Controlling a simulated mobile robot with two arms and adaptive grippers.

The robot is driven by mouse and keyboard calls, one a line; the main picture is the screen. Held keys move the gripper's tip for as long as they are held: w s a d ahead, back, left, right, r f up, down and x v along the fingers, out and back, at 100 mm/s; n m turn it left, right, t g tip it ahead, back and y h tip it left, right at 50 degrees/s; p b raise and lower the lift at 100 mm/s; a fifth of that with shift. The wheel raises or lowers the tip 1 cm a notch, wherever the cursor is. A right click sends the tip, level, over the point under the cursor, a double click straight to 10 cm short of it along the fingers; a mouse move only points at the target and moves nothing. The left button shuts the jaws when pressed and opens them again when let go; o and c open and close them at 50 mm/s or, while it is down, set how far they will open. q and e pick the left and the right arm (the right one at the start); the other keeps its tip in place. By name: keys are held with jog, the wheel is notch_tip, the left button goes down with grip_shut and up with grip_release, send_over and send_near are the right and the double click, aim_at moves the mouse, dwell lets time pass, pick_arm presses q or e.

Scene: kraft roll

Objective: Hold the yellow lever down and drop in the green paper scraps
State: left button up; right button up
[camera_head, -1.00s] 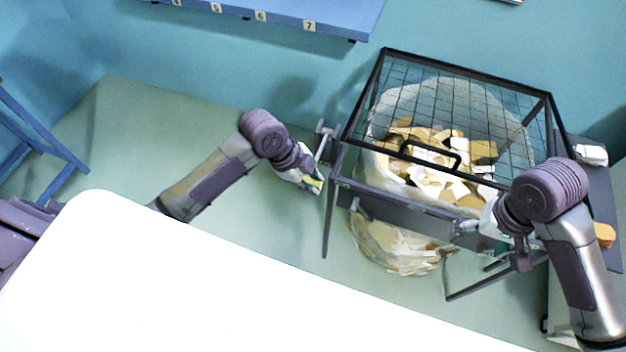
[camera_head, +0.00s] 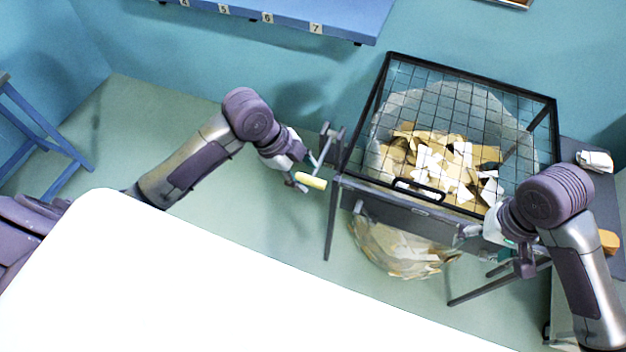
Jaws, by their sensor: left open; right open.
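A clear bag (camera_head: 395,245) in the stand holds tan and white paper scraps (camera_head: 445,165). I make out no green scraps. My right gripper (camera_head: 463,234) is open at the stand's front right, its fingers partly hidden.
A dark side shelf (camera_head: 598,200) right of the stand carries a white crumpled item (camera_head: 595,161) and an orange block (camera_head: 608,240). A white surface (camera_head: 200,285) fills the front left. A blue numbered shelf (camera_head: 290,18) hangs at the back. Floor left of the stand is clear.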

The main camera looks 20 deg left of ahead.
pick_arm(q)
jog(key=v, duration=0.5)
jog(key=shift+a+r, duration=0.1)
jog(key=shift+r, duration=0.2)
